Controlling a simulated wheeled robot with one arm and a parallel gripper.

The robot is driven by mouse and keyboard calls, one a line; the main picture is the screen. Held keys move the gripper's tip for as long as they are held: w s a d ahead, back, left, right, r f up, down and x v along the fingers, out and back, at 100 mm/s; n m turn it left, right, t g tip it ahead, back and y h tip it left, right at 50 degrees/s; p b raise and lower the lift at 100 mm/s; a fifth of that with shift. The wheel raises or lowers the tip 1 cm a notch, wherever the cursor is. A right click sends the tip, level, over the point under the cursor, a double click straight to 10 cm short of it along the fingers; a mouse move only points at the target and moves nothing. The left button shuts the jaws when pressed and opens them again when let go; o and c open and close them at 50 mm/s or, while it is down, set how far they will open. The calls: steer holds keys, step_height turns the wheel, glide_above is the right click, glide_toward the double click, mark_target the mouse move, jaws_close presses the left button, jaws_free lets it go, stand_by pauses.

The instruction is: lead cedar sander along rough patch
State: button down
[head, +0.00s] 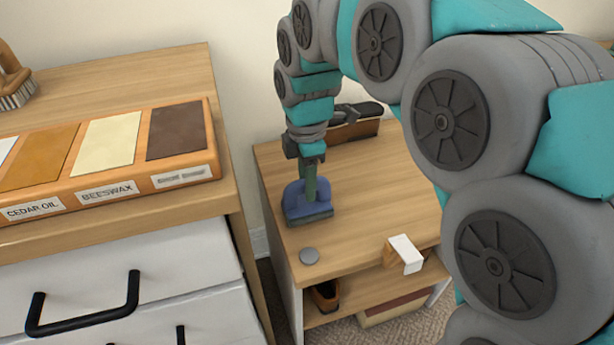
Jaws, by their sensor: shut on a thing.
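A blue sander (307,204) with a dark flat base stands on the wooden top of a low shelf unit (375,200), near its left side. My gripper (309,170) comes down from above and is shut on the sander's upright green handle. The sander's base looks to be on or very close to the wood; I cannot tell if it touches. No rough patch can be made out; the sander may hide it.
A white-topped block (405,252) sits at the front edge. A dark-topped brush or box (355,122) stands at the back. A dresser (120,250) with a finish sample board (190,178) stands left.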

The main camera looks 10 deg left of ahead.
steer(key=shift+f, duration=0.25)
stand_by(0.5)
steer(key=shift+w+a, duration=0.1)
steer(key=shift+w, duration=0.05)
steer(key=shift+w+a+r, duration=0.1)
steer(key=shift+w+a, duration=0.55)
steer(key=shift+w, duration=0.45)
steer(key=shift+w+a+f, duration=0.1)
steer(key=shift+w+a, duration=0.6)
steer(key=shift+w, duration=0.45)
steer(key=shift+w+a+r, duration=0.1)
steer(key=shift+w+a, duration=0.55)
steer(key=shift+w, duration=0.45)
steer(key=shift+w+a, duration=0.55)
steer(key=shift+w, duration=0.3)
steer(key=shift+w+a, duration=0.55)
steer(key=shift+w, duration=0.3)
step_height(320, 180, up, 2)
steer(key=shift+r, duration=0.1)
